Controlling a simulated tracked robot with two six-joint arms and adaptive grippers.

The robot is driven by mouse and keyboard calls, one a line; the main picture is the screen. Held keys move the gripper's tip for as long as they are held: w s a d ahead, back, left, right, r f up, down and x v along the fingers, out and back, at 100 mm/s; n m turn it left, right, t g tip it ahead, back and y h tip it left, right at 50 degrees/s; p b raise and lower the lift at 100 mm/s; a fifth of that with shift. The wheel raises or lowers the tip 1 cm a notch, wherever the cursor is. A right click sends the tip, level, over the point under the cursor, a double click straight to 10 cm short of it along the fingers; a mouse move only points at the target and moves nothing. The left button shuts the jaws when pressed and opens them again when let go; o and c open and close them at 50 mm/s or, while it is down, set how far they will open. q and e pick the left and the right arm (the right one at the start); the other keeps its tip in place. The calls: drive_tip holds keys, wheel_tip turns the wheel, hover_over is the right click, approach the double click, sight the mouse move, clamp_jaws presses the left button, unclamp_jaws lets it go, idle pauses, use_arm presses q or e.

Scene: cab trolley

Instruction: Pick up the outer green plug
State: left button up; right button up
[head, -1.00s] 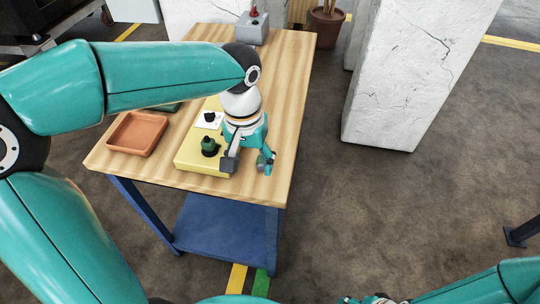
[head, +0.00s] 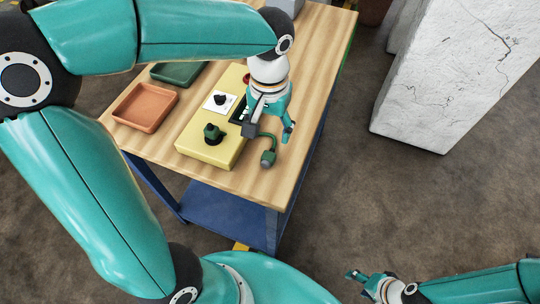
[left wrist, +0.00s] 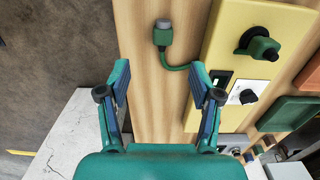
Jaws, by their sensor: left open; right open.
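A green plug with a grey end (head: 268,158) lies on the wooden table beside the yellow box (head: 222,153). Its green cable curves to the box's side. In the left wrist view the plug (left wrist: 163,36) lies beyond the fingertips. A second green piece with a black base (head: 213,134) sits on the box top. My left gripper (head: 270,130) is open and empty by the box's right edge, its fingers to either side of the cable in the head view; it also shows in the left wrist view (left wrist: 161,78). My right gripper (head: 357,276) is open, away from the table.
A white plate with a black knob (head: 219,100) and a red button (head: 246,78) are on the box. A terracotta tray (head: 146,107) and a green tray (head: 180,74) stand left of it. A cracked white pillar (head: 440,80) stands right of the table.

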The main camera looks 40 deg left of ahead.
use_arm(q)
hover_over(268, 157)
drive_tip(key=f, duration=0.6)
drive_tip(key=shift+w+d+f, duration=0.1)
drive_tip(key=shift+d+f, duration=0.15)
drive_tip(key=shift+f, duration=0.05)
drive_tip(key=f, duration=0.4)
drive_tip(key=shift+s+a+f, duration=0.2)
drive_tip(key=shift+a+f, duration=0.1)
drive_tip(key=shift+f, duration=0.4)
clamp_jaws()
drive_tip(key=shift+r, duration=0.1)
wheel_tip(268, 157, up, 20)
drive_tip(key=p, duration=0.1)
